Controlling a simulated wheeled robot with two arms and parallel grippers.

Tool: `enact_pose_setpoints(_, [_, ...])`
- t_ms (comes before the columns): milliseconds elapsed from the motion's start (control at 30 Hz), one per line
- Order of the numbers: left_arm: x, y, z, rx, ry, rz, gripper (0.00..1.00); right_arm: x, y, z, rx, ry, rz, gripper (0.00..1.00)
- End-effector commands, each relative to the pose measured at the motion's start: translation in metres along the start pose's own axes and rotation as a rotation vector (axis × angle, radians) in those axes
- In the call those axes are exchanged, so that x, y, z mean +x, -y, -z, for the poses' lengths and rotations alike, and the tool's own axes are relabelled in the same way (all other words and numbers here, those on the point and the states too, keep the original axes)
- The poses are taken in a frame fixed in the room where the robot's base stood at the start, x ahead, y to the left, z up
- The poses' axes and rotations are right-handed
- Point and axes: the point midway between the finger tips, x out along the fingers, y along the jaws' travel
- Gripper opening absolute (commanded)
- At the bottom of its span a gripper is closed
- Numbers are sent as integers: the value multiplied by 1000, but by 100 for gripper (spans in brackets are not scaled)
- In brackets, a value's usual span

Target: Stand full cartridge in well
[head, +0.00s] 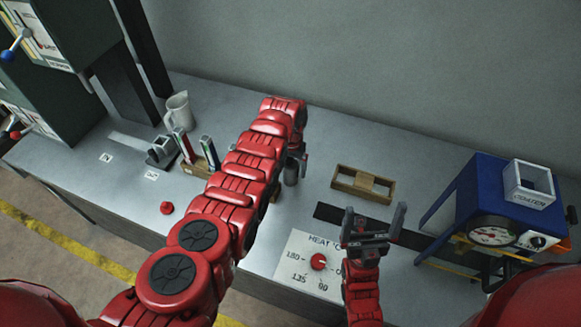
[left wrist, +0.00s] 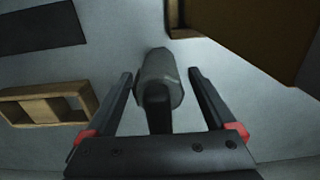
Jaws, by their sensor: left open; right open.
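A grey cylinder with a dark end, likely the cartridge (left wrist: 158,72), stands between the spread fingers of my left gripper (left wrist: 160,78) in the left wrist view. In the head view the grey cylinder (head: 291,173) shows just under my left gripper (head: 297,160), which my arm partly hides. The left fingers are open, with a gap on the cylinder's left side. I cannot tell whether it is full. My right gripper (head: 374,222) is open and empty.
A wooden rack (head: 195,168) with upright cartridge-like pieces is partly behind my left arm. A white cup (head: 178,110) stands behind it. A heat dial panel (head: 305,262) lies near the front. A blue machine with a gauge (head: 480,195) stands at right.

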Motion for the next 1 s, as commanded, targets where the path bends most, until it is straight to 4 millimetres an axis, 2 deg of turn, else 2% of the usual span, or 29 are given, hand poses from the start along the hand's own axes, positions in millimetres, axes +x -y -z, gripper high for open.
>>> enact_pose_setpoints(133, [-6, 0, 0, 0, 0, 0, 89, 6, 0, 1, 0, 0, 0, 100])
enact_pose_setpoints(267, [-8, 0, 2, 0, -3, 0, 89, 1, 0, 0, 0, 0, 0, 100])
enact_pose_setpoints(533, [-35, 0, 1, 0, -6, 0, 89, -8, 0, -1, 0, 0, 0, 100])
enact_pose_setpoints(800, [-93, 0, 1, 1, -6, 0, 89, -33, 2, -6, 0, 0, 0, 100])
enact_pose_setpoints(833, [-108, 0, 0, 0, 0, -1, 89, -16, 1, -3, 0, 1, 0, 100])
enact_pose_setpoints(867, [-112, 0, 0, 0, 1, -1, 89, -10, 0, -2, 0, 0, 0, 100])
enact_pose_setpoints(967, [-120, 1, -1, -2, 2, 0, 89, -2, 0, 0, 0, -1, 0, 100])
enact_pose_setpoints(1000, [-122, 1, -1, -2, 2, 0, 89, -1, 0, 0, 0, 0, 0, 96])
